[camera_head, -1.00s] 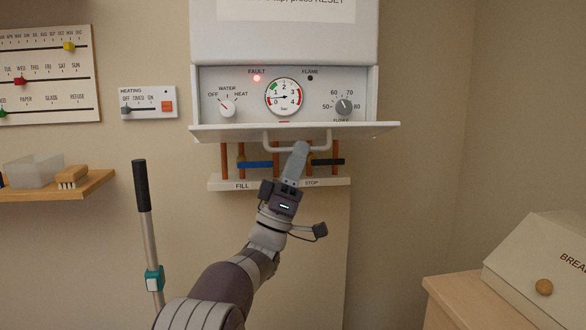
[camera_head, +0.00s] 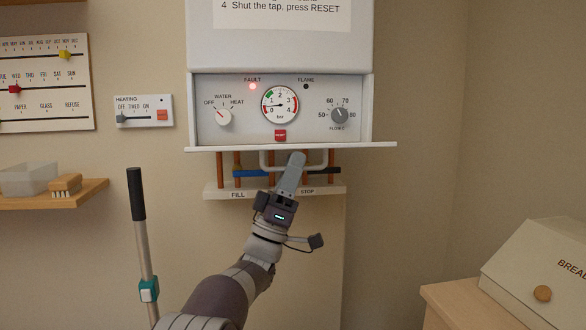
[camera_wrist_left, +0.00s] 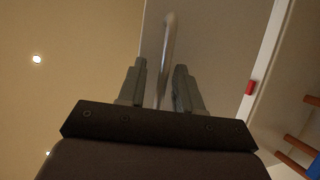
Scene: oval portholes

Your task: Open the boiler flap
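The boiler flap (camera_head: 352,146) is folded down at the bottom of the boiler's control panel and shows nearly edge-on. Its pale loop handle (camera_head: 264,161) hangs under it. My left gripper (camera_head: 297,158) reaches up from below to the handle, overlapping it. In the left wrist view, the two fingers (camera_wrist_left: 160,66) stand apart with the handle bar (camera_wrist_left: 168,45) between them and gaps beside it; the flap (camera_wrist_left: 215,50) lies behind. I cannot tell whether a finger touches the bar. My right gripper is out of view.
The panel has a water knob (camera_head: 223,117), a gauge (camera_head: 280,105), a flow knob (camera_head: 339,114) and a red reset button (camera_head: 280,135). Copper pipes and a FILL/STOP rail (camera_head: 220,192) sit below the flap. A pole (camera_head: 143,240) stands left; a bread box (camera_head: 540,270) is right.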

